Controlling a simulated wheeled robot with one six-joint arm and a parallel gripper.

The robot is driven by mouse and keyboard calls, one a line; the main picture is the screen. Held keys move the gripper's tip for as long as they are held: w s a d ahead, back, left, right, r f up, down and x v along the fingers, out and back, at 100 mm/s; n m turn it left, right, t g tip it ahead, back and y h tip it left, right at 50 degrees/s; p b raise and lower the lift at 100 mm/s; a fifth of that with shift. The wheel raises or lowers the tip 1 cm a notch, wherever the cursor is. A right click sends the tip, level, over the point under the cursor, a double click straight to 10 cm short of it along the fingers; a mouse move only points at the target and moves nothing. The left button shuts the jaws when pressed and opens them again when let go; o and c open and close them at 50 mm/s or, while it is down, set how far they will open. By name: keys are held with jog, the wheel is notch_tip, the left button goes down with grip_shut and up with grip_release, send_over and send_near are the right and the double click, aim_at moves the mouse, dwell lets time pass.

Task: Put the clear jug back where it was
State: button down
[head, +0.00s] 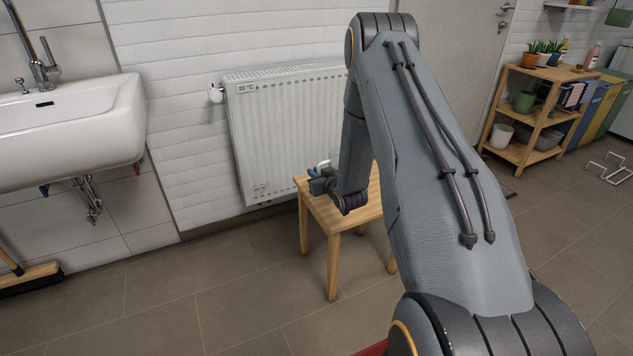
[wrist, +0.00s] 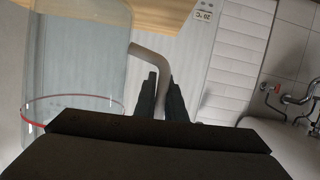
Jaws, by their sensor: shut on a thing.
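The clear jug (wrist: 75,60) fills the left of the wrist view, see-through with a thin red line around one end. Its pale curved handle (wrist: 150,58) runs down between the dark fingers of my gripper (wrist: 160,95), which are shut on it. In the head view my gripper (head: 318,181) is at the left side of the wooden stool (head: 333,214), in front of the radiator. A small white curved piece shows there just above the fingers; most of the jug is hidden by my arm. I cannot tell whether the jug touches the seat.
A white radiator (head: 285,130) is on the wall behind the stool. A sink (head: 70,120) hangs at left, with a broom (head: 30,273) below. A wooden shelf (head: 540,115) with plants and pots stands at right. The floor left of the stool is clear.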

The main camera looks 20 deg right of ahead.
jog(key=shift+f, duration=1.5)
jog(key=c, duration=1.8)
grip_release()
